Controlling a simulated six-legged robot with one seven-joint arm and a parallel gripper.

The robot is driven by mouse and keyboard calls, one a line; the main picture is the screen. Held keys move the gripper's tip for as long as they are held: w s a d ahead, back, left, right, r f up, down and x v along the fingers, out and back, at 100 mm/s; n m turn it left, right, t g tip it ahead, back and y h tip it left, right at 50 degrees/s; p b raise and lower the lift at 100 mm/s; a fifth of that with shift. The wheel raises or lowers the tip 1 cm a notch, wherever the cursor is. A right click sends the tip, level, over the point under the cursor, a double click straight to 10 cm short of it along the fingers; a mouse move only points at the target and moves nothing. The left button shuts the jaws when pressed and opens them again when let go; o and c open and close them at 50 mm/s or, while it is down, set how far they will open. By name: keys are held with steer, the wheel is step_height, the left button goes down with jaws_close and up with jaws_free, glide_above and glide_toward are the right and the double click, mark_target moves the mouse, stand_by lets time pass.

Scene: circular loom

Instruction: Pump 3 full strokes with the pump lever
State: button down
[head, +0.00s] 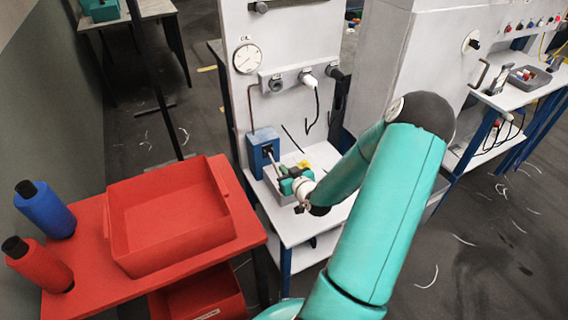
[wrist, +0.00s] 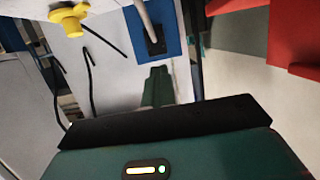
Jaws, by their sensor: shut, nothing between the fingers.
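The pump is a blue box (head: 262,148) on the front of the white panel, with a pale lever (head: 274,163) slanting out of it down and to the right. My gripper (head: 284,180) is by the lever's outer end; I cannot tell whether they touch. In the wrist view the pump's blue face (wrist: 170,42) is at the top, and the lever (wrist: 145,20) runs up from a dark slot and out of the frame. My gripper (wrist: 158,85) shows below it as narrow green fingers, shut with nothing between them. The lever's tip is hidden in both views.
A pressure gauge (head: 247,58) and a row of hose ports (head: 290,78) are above the pump. A yellow fitting (wrist: 68,18) is left of the lever in the wrist view. A red bin (head: 170,215) stands on the red table at left, beside blue and red cylinders.

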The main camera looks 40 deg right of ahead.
steer(key=s+r, duration=0.3)
steer(key=r, duration=0.9)
steer(key=shift+s+r, duration=0.2)
steer(key=shift+w+a, duration=0.1)
steer(key=c, duration=2.1)
jaws_free()
steer(key=o, duration=1.1)
